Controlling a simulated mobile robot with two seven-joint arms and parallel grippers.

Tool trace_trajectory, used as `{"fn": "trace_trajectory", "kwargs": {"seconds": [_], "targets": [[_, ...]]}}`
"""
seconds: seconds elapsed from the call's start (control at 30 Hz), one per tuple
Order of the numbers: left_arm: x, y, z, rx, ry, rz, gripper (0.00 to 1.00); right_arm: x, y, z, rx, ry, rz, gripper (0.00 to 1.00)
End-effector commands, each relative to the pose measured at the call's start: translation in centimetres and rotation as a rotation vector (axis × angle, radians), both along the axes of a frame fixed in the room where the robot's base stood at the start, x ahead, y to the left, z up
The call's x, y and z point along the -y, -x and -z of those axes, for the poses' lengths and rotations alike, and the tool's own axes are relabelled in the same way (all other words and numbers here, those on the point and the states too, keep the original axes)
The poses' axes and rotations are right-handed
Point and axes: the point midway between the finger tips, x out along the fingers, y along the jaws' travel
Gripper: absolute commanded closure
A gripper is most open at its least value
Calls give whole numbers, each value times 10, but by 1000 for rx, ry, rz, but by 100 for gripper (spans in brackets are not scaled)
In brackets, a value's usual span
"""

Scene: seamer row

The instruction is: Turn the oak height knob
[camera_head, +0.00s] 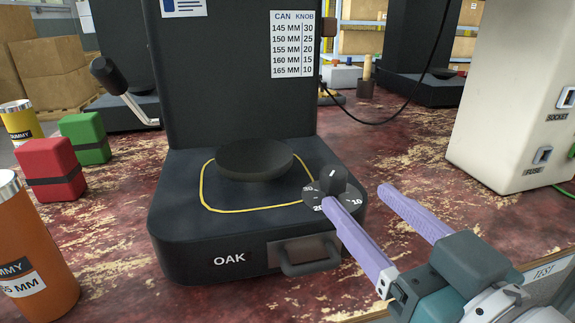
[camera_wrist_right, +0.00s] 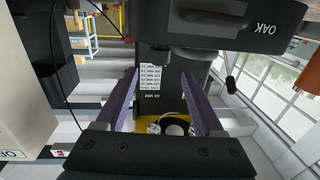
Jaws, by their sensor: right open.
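The oak height knob (camera_head: 333,181) is a black knob with a white mark, on a dark dial at the right front corner of the machine labelled OAK (camera_head: 190,228). The dial shows 30 at left, 20 at the front and 10 at right. The mark faces the back. My right gripper (camera_head: 355,197) is open, with its purple fingers apart. Its left fingertip overlaps the dial's front edge; the right fingertip is right of the dial. I cannot tell whether they touch. The wrist view shows the open fingers (camera_wrist_right: 159,74) and the machine upside down (camera_wrist_right: 220,22). My left gripper is not in view.
A can/knob chart (camera_head: 292,45) is on the machine's column. A drawer handle (camera_head: 308,262) sticks out in front. An orange can (camera_head: 30,245), red block (camera_head: 50,168) and green block (camera_head: 85,138) stand left. A pale box (camera_head: 515,90) with sockets stands right.

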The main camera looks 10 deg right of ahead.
Motion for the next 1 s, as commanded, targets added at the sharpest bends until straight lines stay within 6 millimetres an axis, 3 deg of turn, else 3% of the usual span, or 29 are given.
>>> {"fn": "trace_trajectory", "kwargs": {"seconds": [0.2, 0.4, 0.83, 1.0], "targets": [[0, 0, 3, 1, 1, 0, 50, -6, -41, -1, 3, 2, 0, 30], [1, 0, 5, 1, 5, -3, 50, -10, -67, 0, 1, 1, 1, 30], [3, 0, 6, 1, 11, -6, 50, -11, -76, 0, -1, 1, 2, 31], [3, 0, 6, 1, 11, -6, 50, -11, -76, 0, -1, 1, 2, 50]]}}
